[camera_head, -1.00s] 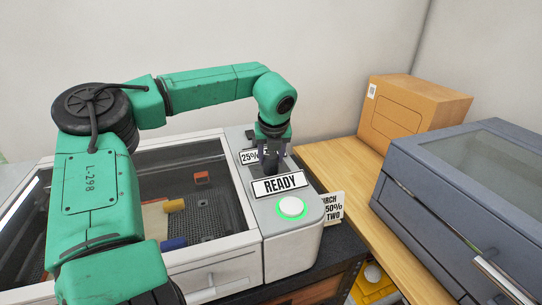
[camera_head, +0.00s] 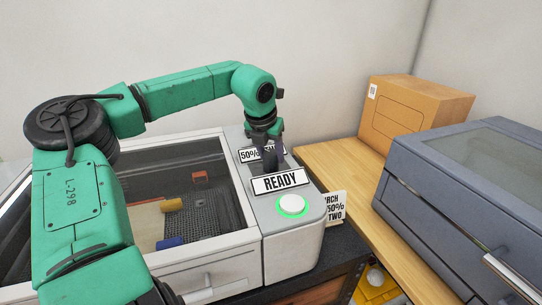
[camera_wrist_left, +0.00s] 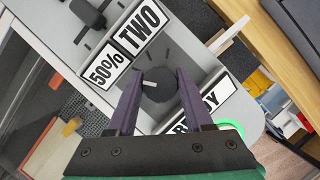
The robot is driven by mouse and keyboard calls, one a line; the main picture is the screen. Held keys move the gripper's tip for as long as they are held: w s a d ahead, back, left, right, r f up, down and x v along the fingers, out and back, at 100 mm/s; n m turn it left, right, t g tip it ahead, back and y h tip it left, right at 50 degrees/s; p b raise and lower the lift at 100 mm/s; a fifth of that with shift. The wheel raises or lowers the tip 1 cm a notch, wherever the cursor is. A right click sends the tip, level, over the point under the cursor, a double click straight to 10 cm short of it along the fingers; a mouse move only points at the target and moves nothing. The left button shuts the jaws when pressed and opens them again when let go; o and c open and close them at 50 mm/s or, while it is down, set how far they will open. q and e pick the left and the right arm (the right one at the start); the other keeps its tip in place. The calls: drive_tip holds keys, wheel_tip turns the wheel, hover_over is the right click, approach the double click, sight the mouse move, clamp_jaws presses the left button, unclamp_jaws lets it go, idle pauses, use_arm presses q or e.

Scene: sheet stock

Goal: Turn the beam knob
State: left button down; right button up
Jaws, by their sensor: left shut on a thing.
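The beam knob (camera_wrist_left: 158,84) is a dark round dial with a pale pointer mark, on the grey control panel (camera_wrist_left: 75,25) of the machine. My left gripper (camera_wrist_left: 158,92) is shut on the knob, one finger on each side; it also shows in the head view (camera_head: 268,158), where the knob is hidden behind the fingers. Beside the knob, labels read "50%" (camera_wrist_left: 107,66) and "TWO" (camera_wrist_left: 140,27). A "READY" sign (camera_head: 280,182) stands in front of the gripper, above a white button with a green glowing ring (camera_head: 292,205). My right gripper is not in view.
The machine's windowed bed (camera_head: 190,205) holds several small coloured pieces. A card (camera_head: 334,208) showing "50%" and "TWO" stands at the panel's right side. A cardboard box (camera_head: 412,112) and a grey-blue machine (camera_head: 450,190) are on the right. Wooden tabletop between them is clear.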

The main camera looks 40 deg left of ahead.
use_arm(q)
drive_tip(key=shift+r+m+h, duration=0.1)
drive_tip(key=shift+m+h, duration=0.3)
drive_tip(key=shift+m, duration=0.6)
drive_tip(key=shift+c, duration=1.5)
unclamp_jaws()
drive_tip(key=a+b+v, duration=0.1)
drive_tip(key=b+v, duration=0.1)
drive_tip(key=v, duration=1.2)
drive_tip(key=shift+s+d+r, duration=0.25)
drive_tip(key=shift+s+d, duration=0.05)
drive_tip(key=shift+d, duration=0.15)
